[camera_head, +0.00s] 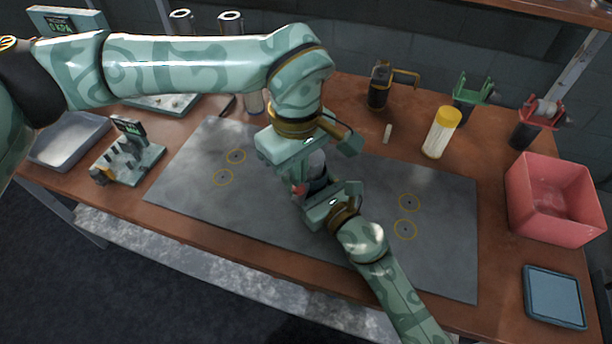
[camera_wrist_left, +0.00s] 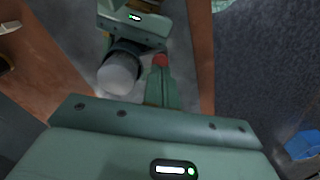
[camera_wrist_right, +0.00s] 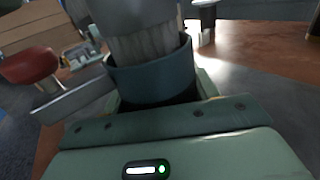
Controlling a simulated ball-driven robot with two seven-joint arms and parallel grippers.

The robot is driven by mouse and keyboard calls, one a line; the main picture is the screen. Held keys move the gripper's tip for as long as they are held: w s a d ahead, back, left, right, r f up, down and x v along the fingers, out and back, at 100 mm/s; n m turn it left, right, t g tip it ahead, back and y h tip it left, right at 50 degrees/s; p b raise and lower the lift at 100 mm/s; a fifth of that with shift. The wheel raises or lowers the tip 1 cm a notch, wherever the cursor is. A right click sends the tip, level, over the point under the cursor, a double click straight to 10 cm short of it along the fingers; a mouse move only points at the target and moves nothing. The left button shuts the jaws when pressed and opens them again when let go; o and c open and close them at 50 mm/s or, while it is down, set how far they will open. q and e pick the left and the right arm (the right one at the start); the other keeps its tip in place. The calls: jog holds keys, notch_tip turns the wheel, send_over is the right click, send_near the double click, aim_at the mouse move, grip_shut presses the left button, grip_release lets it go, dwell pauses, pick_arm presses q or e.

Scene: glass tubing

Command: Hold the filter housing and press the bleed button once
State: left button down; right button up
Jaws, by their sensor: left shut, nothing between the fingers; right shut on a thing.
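The filter housing (camera_head: 317,163) stands between my two grippers over the grey mat, with a dark collar and pale top. In the left wrist view the housing (camera_wrist_left: 118,75) has a red bleed button (camera_wrist_left: 160,60) beside it. The button (camera_head: 298,188) also shows in the head view. My right gripper (camera_head: 320,191) is shut on the housing; the right wrist view shows the dark collar (camera_wrist_right: 152,75) close up. My left gripper (camera_wrist_left: 163,78) is shut and empty, its tips at the button; I cannot tell if they touch. The head view mostly hides the tips.
Yellow-ringed mat marks (camera_head: 408,202) lie clear on the right. A yellow-capped filter (camera_head: 441,133), a small pale cylinder (camera_head: 387,133) and a pink bin (camera_head: 553,199) stand beyond. A blue tray (camera_head: 554,297) lies front right; a small device (camera_head: 128,158) stands left.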

pick_arm(q)
jog(key=shift+f, duration=0.25)
jog(key=shift+f, duration=0.85)
jog(key=shift+r, duration=0.85)
jog(key=shift+r, duration=3)
notch_tip(320, 180, up, 12)
pick_arm(e)
jog(key=o, duration=1.1)
